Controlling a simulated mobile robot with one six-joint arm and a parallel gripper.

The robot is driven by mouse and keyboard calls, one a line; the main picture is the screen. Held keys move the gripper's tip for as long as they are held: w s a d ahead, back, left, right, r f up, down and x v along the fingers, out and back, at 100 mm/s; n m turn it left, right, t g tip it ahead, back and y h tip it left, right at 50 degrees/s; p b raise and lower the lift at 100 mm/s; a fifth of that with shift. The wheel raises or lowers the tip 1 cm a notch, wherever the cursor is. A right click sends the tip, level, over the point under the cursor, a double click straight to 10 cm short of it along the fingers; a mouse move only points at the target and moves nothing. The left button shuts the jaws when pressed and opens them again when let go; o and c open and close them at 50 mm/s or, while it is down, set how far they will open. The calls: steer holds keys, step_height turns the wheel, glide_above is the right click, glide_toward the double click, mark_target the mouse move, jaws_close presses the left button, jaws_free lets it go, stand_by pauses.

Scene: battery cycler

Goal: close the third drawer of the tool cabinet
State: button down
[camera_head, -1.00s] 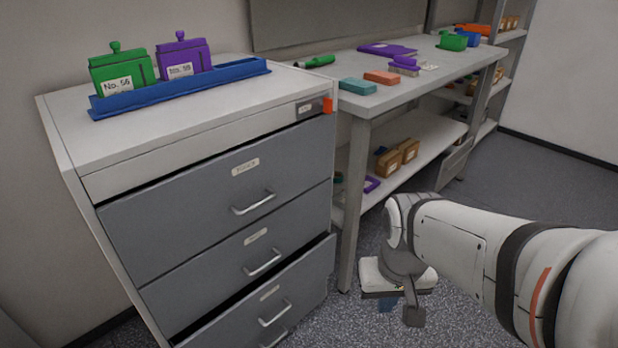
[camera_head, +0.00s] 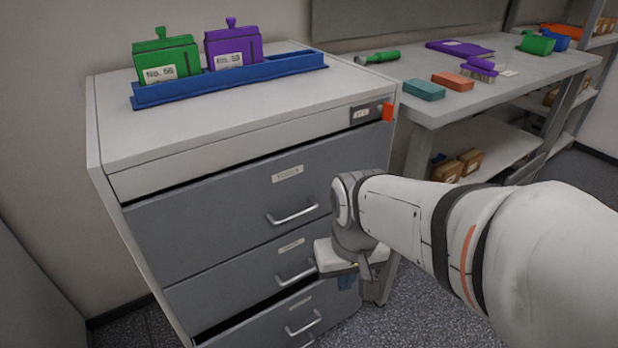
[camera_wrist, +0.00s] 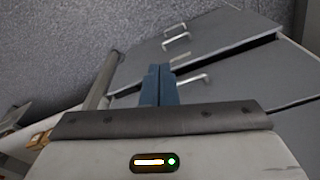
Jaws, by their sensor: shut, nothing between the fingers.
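The tool cabinet (camera_head: 106,140) is light grey with dark grey drawers, bar handles and small labels. The third handled drawer (camera_head: 265,328) stands slightly out, with a dark gap above its front. Its handle (camera_head: 303,325) is low in the head view. The two drawers above it look shut. My gripper (camera_head: 346,283) is shut and empty, pointing down near the cabinet's lower right front. Its blue fingers (camera_wrist: 158,84) show together in the wrist view, overlapping the drawer fronts. I cannot tell the exact distance to the third drawer, which shows beyond a dark gap (camera_wrist: 225,54).
A blue rack (camera_head: 230,80) with a green and a purple block stands on the cabinet. An orange-red piece (camera_head: 388,112) sits at its top right corner. A workbench (camera_head: 500,97) with small items adjoins on the right. Speckled floor (camera_head: 410,315) is open in front.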

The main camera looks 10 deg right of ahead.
steer(key=shift+a, duration=0.1)
step_height(320, 180, down, 13)
steer(key=w+m+g+y+b, duration=0.2)
steer(key=w+m+y, duration=0.1)
steer(key=m+y, duration=0.95)
steer(key=w+d+f+m+t+h+b, duration=0.25)
steer(key=d+f+m+t+h, duration=0.35)
steer(key=d+f+m+t, duration=1.1)
steer(key=w+a+r+m+b, duration=0.2)
steer(key=w+a+b, duration=0.1)
steer(key=w, duration=1)
steer(key=shift+w+a+t, duration=0.3)
steer(key=shift+r, duration=0.1)
